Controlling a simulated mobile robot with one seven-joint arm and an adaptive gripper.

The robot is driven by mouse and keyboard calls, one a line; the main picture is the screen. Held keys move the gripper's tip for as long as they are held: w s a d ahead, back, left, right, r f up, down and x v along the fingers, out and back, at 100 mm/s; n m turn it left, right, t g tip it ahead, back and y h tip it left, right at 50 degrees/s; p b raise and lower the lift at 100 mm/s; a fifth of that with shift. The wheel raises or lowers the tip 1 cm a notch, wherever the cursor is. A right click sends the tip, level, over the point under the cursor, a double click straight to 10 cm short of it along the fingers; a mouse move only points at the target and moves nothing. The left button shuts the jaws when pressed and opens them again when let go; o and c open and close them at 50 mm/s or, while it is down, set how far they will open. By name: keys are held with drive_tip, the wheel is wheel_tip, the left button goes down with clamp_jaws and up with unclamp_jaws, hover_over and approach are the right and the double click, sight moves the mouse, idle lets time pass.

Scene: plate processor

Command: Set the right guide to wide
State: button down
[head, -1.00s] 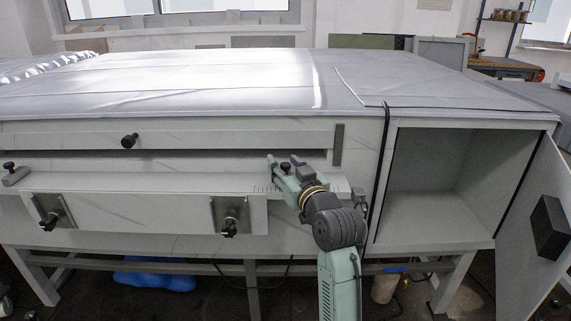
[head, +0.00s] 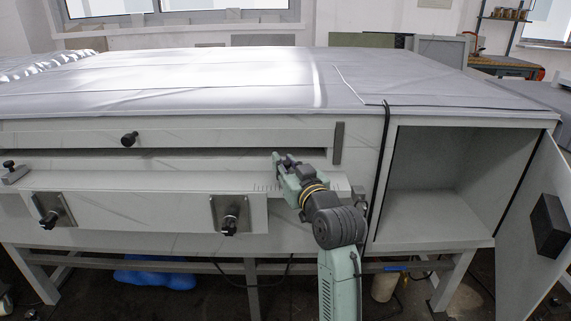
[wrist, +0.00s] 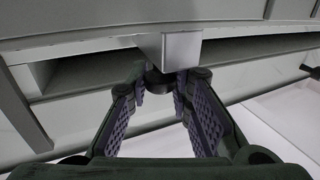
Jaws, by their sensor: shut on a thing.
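The right guide, a small grey block (wrist: 168,52) with a black knob (wrist: 158,82), shows at the top middle of the wrist view. My gripper (wrist: 163,88) is shut on the knob, with a fingertip on each side of it. In the head view my gripper (head: 284,160) reaches over the pale ledge (head: 160,176) near its right end and hides most of the guide. Scale marks (head: 266,188) are on the ledge just left of my gripper.
Another guide with a black knob (head: 14,173) sits at the ledge's left end. Two black clamp knobs (head: 229,225) (head: 48,220) stick out below. A cabinet door (head: 537,215) stands open at right. The ledge between the guides is clear.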

drive_tip(key=d+b, duration=0.2)
drive_tip(key=d, duration=1)
drive_tip(key=shift+b, duration=0.35)
drive_tip(key=shift+d, duration=0.1)
drive_tip(key=c, duration=1.5)
unclamp_jaws()
drive_tip(key=shift+d, duration=0.1)
drive_tip(key=shift+o, duration=0.3)
drive_tip(key=shift+s, duration=0.1)
drive_tip(key=v, duration=1.1)
drive_tip(key=shift+s, duration=0.4)
drive_tip(key=shift+d+f, duration=0.1)
